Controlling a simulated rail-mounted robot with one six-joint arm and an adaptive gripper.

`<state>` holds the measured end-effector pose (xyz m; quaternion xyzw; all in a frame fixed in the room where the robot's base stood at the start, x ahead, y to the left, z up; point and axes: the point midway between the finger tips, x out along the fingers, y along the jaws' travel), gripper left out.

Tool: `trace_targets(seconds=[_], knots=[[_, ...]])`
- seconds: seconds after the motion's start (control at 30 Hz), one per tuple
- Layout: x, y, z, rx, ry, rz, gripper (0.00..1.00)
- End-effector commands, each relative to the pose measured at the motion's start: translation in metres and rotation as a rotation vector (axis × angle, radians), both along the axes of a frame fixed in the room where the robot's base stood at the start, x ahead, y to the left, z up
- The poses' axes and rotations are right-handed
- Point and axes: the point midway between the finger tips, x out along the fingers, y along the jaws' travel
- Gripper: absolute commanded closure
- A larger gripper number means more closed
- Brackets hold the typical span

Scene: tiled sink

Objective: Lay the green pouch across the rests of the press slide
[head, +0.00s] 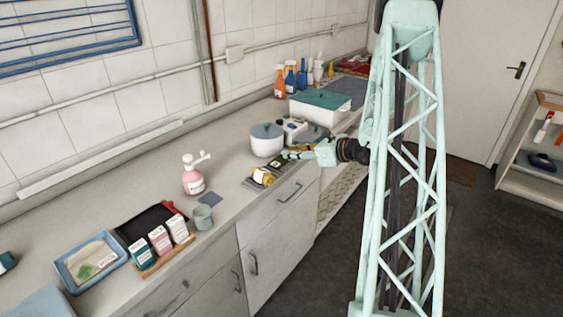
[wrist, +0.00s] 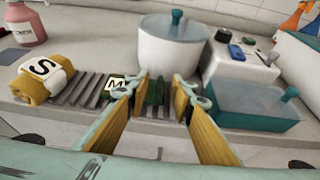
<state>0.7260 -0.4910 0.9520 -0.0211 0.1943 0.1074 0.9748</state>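A dark green pouch (wrist: 153,92) with a white M label lies on a grey ribbed strip (wrist: 84,90) on the counter in the wrist view. My left finger covers part of it. My gripper (wrist: 165,82) is over the strip, its yellow fingers apart, with the pouch's green part between and beyond them; I see no clear grip. In the head view my gripper (head: 290,155) reaches the strip from the right. A yellow pouch (wrist: 42,80) marked S lies at the strip's left, also in the head view (head: 263,177). I cannot make out which thing is the press slide.
A white pot (wrist: 172,45) with a teal lid stands just behind the strip.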

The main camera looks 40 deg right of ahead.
Motion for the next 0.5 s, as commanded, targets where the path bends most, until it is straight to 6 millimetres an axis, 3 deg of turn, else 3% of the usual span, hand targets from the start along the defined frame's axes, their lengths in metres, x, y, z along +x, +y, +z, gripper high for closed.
trace_targets(seconds=[0.2, 0.5], knots=[[0.0124, 0.0022, -0.0044, 0.000, -0.001, -0.001, 0.78], [0.0130, 0.0023, -0.0046, 0.000, -0.001, -0.001, 0.78]])
